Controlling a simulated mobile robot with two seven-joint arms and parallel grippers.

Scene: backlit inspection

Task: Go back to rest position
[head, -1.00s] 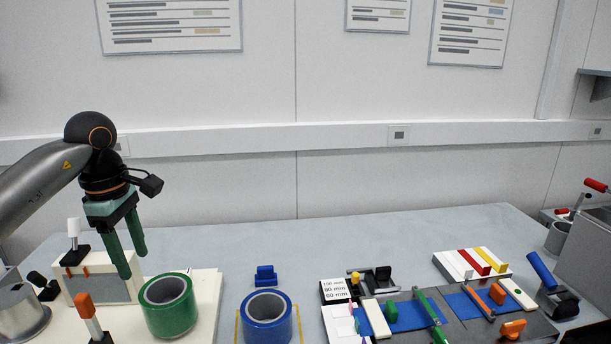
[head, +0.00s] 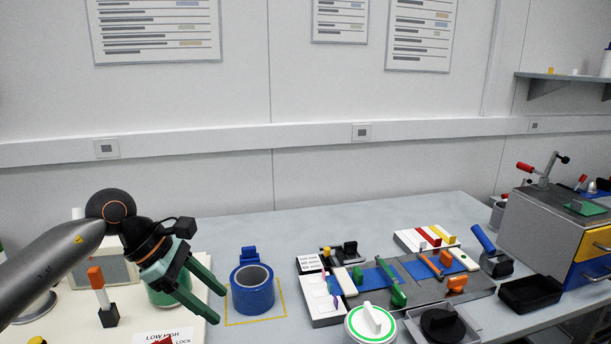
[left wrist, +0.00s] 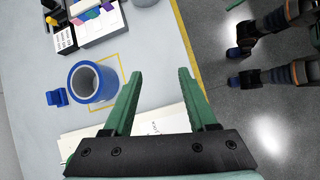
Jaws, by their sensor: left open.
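My left gripper (head: 218,305) is open with nothing between its green fingers. In the head view it hangs at the left, tilted down to the right, above the cream board (head: 70,318) and left of the blue ring (head: 253,291). The left wrist view shows the two fingers (left wrist: 163,97) spread apart, with the blue ring (left wrist: 94,82) off to the left of them and clear of them. A green ring (head: 166,292) on the board is partly hidden behind the gripper. My right gripper is not in the head view; dark arm parts at the right of the left wrist view do not show its jaws clearly.
An orange-topped post (head: 101,293) stands on the board near my left arm. A blue block (head: 249,255) sits behind the blue ring. Fixtures with coloured bars (head: 428,238) fill the right half. A black tray (head: 530,293) and a grey cabinet (head: 540,230) stand far right.

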